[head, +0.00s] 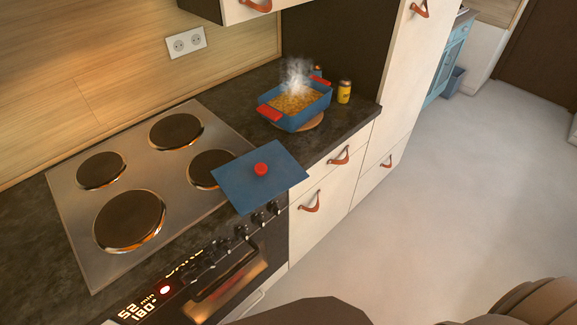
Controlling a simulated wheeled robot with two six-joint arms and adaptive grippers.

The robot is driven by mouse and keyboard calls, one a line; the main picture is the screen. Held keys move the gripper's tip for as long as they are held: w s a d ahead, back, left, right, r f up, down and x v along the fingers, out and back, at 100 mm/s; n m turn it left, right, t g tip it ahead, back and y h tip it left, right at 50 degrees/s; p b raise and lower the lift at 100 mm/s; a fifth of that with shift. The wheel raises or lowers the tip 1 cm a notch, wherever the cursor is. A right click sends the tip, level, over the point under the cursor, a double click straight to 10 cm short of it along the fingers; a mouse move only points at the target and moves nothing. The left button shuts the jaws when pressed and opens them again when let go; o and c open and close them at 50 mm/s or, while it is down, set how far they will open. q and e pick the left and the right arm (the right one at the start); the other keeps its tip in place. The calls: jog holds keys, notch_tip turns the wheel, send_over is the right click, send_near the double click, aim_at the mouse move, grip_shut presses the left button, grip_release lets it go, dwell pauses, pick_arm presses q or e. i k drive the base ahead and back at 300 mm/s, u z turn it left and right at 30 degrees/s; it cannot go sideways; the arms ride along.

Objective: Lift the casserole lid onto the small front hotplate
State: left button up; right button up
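The casserole lid (238,181) is a flat blue rectangle with a red knob (261,169) on top. It is at the front right corner of the cooktop, hiding part of the small front hotplate (208,166) and reaching out past the counter's front edge above the oven knobs. I cannot tell what supports it. The blue casserole (306,117) with red handles is uncovered, steaming and full of yellowish food. It stands on a round wooden board (313,125) on the counter at the right. Neither of my grippers shows in the head view.
The steel cooktop (72,224) also has a large front left hotplate (130,219) and two rear hotplates, all bare. A yellow jar (344,92) stands right of the casserole. A lit oven (222,288) and drawers with leather pulls (309,202) are below.

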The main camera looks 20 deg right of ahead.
aim_at(252, 179)
jog(key=z, duration=2)
jog(key=i, duration=3.1)
jog(key=u, duration=3.4)
